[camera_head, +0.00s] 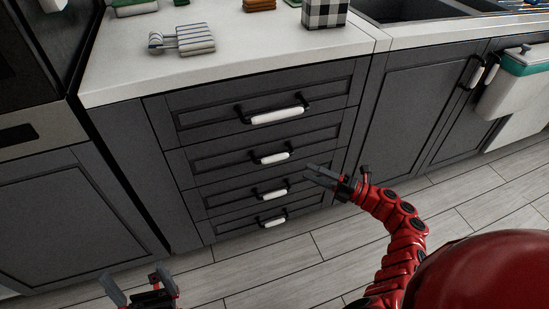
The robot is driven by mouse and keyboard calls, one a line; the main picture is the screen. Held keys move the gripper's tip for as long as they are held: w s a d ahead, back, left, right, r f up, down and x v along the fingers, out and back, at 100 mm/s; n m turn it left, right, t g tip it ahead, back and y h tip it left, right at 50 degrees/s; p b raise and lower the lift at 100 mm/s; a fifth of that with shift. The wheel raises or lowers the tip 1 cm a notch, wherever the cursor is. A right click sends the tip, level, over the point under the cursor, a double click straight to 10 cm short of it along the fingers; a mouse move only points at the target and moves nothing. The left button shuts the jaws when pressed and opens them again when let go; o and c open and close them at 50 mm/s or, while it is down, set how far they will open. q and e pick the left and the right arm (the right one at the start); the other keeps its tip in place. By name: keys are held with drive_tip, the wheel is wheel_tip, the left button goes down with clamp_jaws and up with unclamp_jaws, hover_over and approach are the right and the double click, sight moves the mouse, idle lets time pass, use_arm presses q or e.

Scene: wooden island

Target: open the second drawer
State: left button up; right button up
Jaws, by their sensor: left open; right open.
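A stack of grey drawers stands under the white counter, and all of them look shut. The second drawer from the top (222,153) has a black handle with a white grip (273,158). My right gripper (311,174) is open and empty, to the right of and a little below that handle, apart from it in the picture. It overlaps the right part of the drawer fronts. My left gripper (136,278) is open and empty at the bottom left, low in front of the cabinets. The lower part of the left arm is out of view.
The top drawer handle (277,115) and the lower handles (274,193) stick out nearby. Folded striped cloths (190,39) and a checked box (325,14) are on the counter. A bin with a teal rim (520,85) hangs at the right. The plank floor (470,215) is clear.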

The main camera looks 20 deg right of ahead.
sight(276, 157)
drive_tip(key=b+x, duration=0.1)
drive_tip(key=x, duration=1.1)
drive_tip(key=shift+a, duration=0.1)
clamp_jaws()
idle(0.9)
